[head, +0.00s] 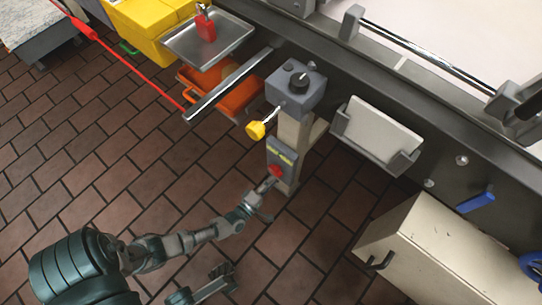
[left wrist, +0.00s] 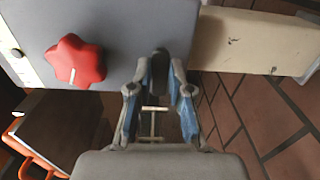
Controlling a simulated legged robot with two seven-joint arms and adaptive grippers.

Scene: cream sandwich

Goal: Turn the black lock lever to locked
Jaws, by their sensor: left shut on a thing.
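The grey control box (head: 283,152) with a red star-shaped knob (head: 276,171) is on the front of a pale post. In the left wrist view the red knob (left wrist: 76,61) is left of my fingers, on the grey box face (left wrist: 115,25). My left gripper (head: 268,184) reaches the lower edge of this box. In the left wrist view its fingertips (left wrist: 160,80) are closed around the black lock lever (left wrist: 160,62), which points towards me between them. The fingers hide part of the lever, and its angle is hard to tell.
Above is a grey box (head: 295,90) with a black knob and a yellow-ended handle (head: 256,130). An orange crate (head: 235,98) and a metal tray (head: 225,35) stand behind left. A beige cabinet (head: 430,255) is at right. The tiled floor in front is open.

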